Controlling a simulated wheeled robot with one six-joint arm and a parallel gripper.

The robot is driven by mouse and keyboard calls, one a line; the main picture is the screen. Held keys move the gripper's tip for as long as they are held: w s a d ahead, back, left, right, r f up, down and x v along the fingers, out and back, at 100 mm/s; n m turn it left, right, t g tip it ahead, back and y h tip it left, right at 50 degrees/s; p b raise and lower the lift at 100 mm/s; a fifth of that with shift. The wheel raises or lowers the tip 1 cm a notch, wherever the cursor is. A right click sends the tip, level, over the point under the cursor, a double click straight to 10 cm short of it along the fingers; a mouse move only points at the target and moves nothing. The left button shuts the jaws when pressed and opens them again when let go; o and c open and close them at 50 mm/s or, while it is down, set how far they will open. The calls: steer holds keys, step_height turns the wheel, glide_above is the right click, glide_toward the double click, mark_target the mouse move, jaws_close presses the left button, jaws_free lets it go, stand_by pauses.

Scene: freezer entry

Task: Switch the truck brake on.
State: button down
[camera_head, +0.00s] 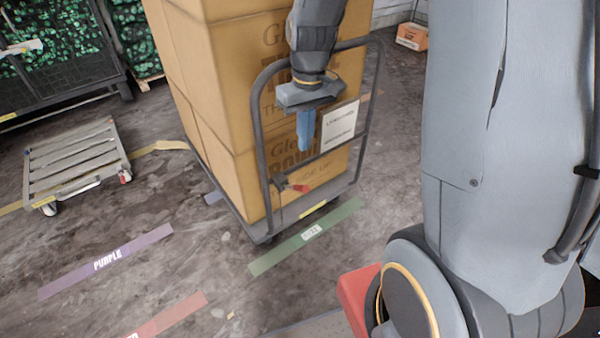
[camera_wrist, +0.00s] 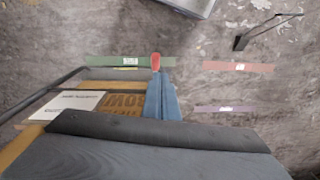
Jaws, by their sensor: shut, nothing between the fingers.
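The truck (camera_head: 262,130) is a dark cart with a tubular handle frame, loaded with tall cardboard boxes. Its brake lever (camera_head: 299,188) has a red tip and sits low on the frame, by the left upright. The red tip also shows in the wrist view (camera_wrist: 156,62), just past the ends of my fingers. My gripper (camera_head: 305,145) points down in front of the boxes, above the lever. Its blue fingers are shut and empty, and they also show in the wrist view (camera_wrist: 161,100). A gap shows between fingertips and lever in the head view; the wrist view hides the lever's lower part.
A white label (camera_head: 340,126) hangs on the handle frame. A green floor strip (camera_head: 278,254) lies along the truck's near edge. A purple strip (camera_head: 75,273) and a red strip (camera_head: 170,316) lie on open floor. A low slatted cart (camera_head: 75,160) stands at left.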

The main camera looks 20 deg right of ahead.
steer(key=w+f+n, duration=0.1)
steer(key=w+f, duration=0.2)
steer(key=w, duration=0.3)
steer(key=shift+w+d, duration=0.35)
steer(key=shift+w, duration=0.05)
steer(key=p, duration=0.3)
glide_above(295, 187)
steer(key=d, duration=0.2)
steer(key=f, duration=1.2)
steer(key=shift+w+a+f, duration=0.1)
steer(key=shift+w+a, duration=0.05)
steer(key=shift+w, duration=0.25)
steer(key=shift+s+f, duration=0.25)
steer(key=shift+f, duration=0.15)
steer(key=shift+s, duration=0.1)
